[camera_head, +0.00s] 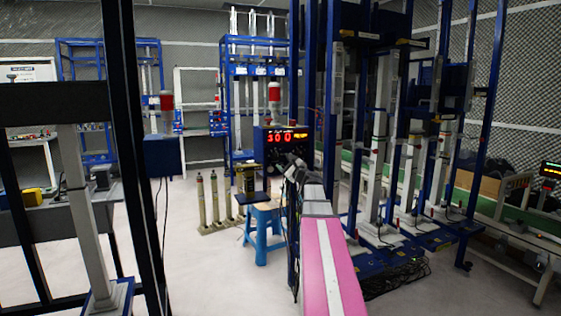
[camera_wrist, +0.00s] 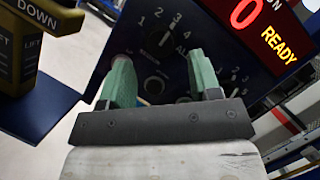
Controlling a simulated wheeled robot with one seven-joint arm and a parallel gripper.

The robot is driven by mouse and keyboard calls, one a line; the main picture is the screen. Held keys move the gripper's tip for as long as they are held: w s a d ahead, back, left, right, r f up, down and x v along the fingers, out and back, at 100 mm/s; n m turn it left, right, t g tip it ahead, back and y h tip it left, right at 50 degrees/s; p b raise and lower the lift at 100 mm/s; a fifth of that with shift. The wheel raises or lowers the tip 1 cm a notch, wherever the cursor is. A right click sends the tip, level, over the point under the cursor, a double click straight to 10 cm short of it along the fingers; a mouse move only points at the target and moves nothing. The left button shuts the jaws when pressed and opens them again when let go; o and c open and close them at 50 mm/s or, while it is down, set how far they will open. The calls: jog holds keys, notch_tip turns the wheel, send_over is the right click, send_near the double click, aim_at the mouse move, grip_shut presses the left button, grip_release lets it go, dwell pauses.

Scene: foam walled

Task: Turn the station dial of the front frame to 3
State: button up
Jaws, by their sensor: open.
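The blue control box (camera_head: 269,147) of the front frame stands in mid-scene, with a red lit display on its face. In the wrist view its dark panel carries a dial (camera_wrist: 160,39) with the numbers 1 to 4 around it. A white mark shows on this dial, but I cannot tell which number it points to. A second round knob (camera_wrist: 155,85) sits below it, partly between my fingers. My gripper (camera_wrist: 161,78) is open with green fingers apart, just in front of the panel and below the numbered dial. Nothing is held.
The box's display (camera_wrist: 265,28) shows a red digit and READY. A yellow-and-black LIFT/DOWN control (camera_wrist: 38,40) is at the wrist view's left. A blue stool (camera_head: 262,235) stands below the box. Blue frames (camera_head: 330,120) rise to the right. Grey floor lies open at left.

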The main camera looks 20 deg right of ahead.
jog(key=v, duration=0.7)
dwell(0.3)
jog(key=s+a+f+n+g+y, duration=0.1)
jog(key=s+a+f+n+g, duration=0.35)
jog(key=a+f, duration=0.6)
jog(key=s+a+f+n+g+y, duration=0.1)
jog(key=a+f+n+g, duration=0.55)
jog(key=a+f, duration=0.45)
jog(key=s+a+f+n+g+h, duration=0.2)
jog(key=s+f+n+g+h, duration=0.2)
jog(key=s+f, duration=0.5)
jog(key=s+a+f+n+g+h, duration=0.3)
jog(key=s+f+n, duration=0.5)
jog(key=f, duration=0.3)
jog(key=shift+s+a+g+h, duration=0.3)
jog(key=shift+s+g+h, duration=0.45)
jog(key=shift+g, duration=0.35)
